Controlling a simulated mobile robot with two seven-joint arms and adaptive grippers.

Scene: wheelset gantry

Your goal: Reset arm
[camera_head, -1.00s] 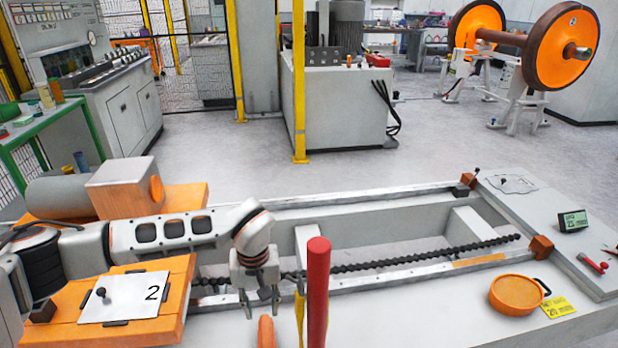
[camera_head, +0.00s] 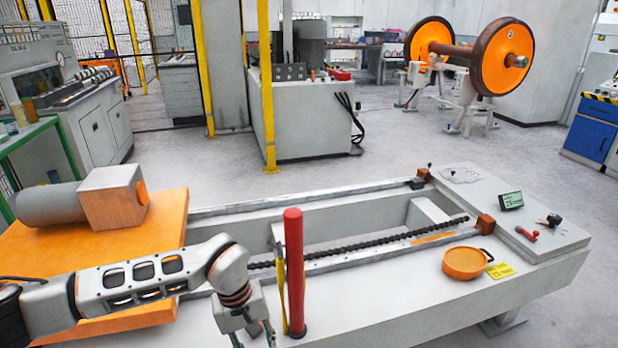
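My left arm comes in from the left, above the orange block (camera_head: 135,316) at the near left of the machine bed. My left gripper (camera_head: 254,338) points down in front of the bed, left of the red post (camera_head: 293,270). Its fingers look spread, with nothing seen between them; the tips are cut off by the bottom edge. My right arm and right gripper do not show.
The bed has a dark chain (camera_head: 375,239) along it. An orange round dish (camera_head: 467,263) and a yellow label (camera_head: 499,270) lie right of the post. A green-screened gauge (camera_head: 510,201) stands on the end plate. A grey motor (camera_head: 48,204) sits far left.

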